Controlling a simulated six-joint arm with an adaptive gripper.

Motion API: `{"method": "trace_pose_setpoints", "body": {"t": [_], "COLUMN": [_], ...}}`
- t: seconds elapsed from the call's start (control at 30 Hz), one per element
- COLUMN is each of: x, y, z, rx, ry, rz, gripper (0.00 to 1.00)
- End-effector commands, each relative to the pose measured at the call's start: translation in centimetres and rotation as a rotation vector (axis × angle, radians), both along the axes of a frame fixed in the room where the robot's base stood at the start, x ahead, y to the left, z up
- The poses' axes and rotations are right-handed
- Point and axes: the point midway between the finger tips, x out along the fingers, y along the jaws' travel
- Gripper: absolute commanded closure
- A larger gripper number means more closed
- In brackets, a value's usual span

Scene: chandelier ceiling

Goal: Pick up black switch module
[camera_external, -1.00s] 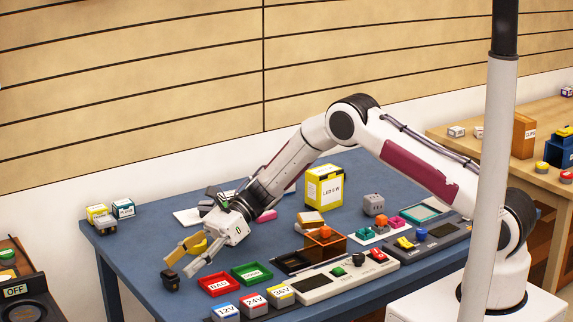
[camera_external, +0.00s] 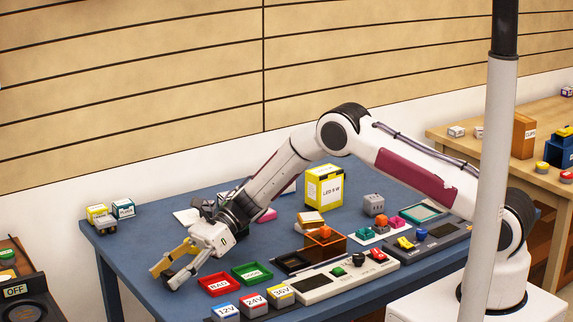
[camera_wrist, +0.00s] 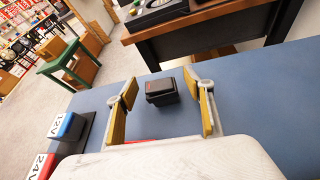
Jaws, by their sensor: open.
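My gripper (camera_external: 166,278) is open over the table's near left corner, with yellow-padded fingers on either side of the module's line. It also shows in the wrist view (camera_wrist: 163,105); no contact with the module is visible.
A red BAD tray (camera_external: 214,285) and a green tray (camera_external: 252,273) stand right of my gripper. Blue 12V (camera_external: 226,311), red 24V (camera_external: 254,302) and yellow 36V (camera_external: 281,295) blocks line the front edge. The table edge is close beyond the module.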

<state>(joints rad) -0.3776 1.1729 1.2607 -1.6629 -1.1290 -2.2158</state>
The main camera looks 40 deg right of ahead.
Motion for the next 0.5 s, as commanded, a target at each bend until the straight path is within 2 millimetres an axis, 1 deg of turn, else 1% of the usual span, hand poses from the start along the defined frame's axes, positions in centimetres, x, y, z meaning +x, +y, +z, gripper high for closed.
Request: {"method": "trace_pose_setpoints", "body": {"t": [0.03, 0.07, 0.1, 0.17, 0.2, 0.5], "x": [0.00, 0.00, 0.00, -0.01, -0.01, 0.00], "y": [-0.01, -0.01, -0.01, -0.01, -0.01, -0.01], "z": [0.00, 0.00, 0.00, 0.01, 0.01, 0.03], "rx": [0.000, 0.000, 0.000, 0.000, 0.000, 0.000], "ry": [0.000, 0.000, 0.000, 0.000, 0.000, 0.000], "rz": [0.000, 0.000, 0.000, 0.000, 0.000, 0.000], "gripper": [0.50, 0.58, 0.69, 0.84, 0.87, 0.87]}}
